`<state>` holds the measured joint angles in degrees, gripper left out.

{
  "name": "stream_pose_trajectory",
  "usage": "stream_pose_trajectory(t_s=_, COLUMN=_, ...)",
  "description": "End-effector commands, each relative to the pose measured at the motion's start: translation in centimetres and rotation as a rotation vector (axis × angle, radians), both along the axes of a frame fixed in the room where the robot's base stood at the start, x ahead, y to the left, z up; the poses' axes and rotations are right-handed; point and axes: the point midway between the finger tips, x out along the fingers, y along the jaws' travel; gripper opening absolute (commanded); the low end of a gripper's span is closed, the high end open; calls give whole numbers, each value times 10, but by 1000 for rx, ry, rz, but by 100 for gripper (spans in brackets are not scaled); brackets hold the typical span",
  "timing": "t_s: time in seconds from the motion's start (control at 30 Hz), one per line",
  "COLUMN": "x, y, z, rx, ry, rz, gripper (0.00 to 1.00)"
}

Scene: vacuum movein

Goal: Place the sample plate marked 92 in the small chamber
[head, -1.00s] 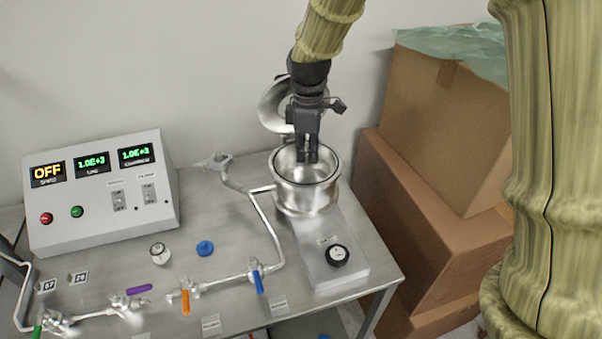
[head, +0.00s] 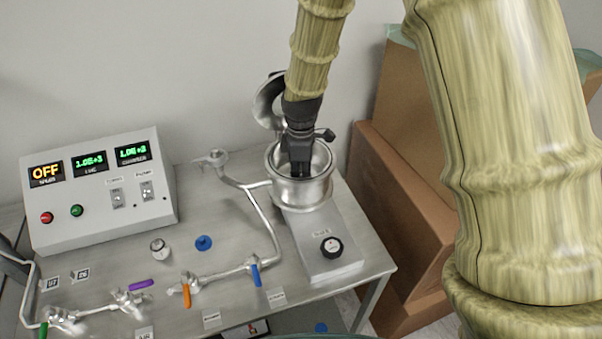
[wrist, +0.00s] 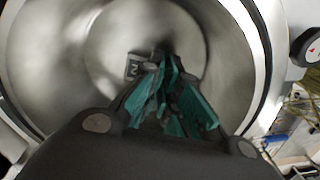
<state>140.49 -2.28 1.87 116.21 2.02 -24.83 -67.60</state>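The small chamber (head: 316,190) is an open round metal pot on a grey base, its lid (head: 268,100) swung up behind it. My gripper (head: 300,170) points down into the chamber, its fingertips below the rim. In the wrist view, my gripper's teal-padded fingers (wrist: 166,72) converge near the chamber floor. A small plate with a partly visible mark, perhaps a 2 (wrist: 133,68), shows just left of the fingertips. The full number is unreadable. I cannot tell whether the fingers grip the plate or it rests on the floor beside them. The chamber wall (wrist: 45,60) surrounds the fingers.
A control box (head: 98,190) reads OFF at the left. Pipes with coloured valve handles (head: 187,295) cross the table. Two marked plates (head: 80,274) lie at the table's left. A black knob (head: 331,247) sits on the chamber base. Cardboard boxes (head: 400,230) stand at right.

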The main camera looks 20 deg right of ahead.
Motion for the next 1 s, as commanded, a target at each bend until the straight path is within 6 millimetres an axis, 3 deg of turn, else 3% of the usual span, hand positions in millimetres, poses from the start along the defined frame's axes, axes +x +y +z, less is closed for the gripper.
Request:
stream_pose_trajectory(t_s=0.47, x=0, y=0, z=-10, rx=0, ry=0, rz=0, gripper=0)
stream_pose_trajectory(t_s=0.6, x=0, y=0, z=-9, rx=0, ry=-1, rz=0, gripper=27)
stream_pose_trajectory(t_s=1.0, x=0, y=0, z=-6, rx=1, ry=-1, rz=-1, gripper=27)
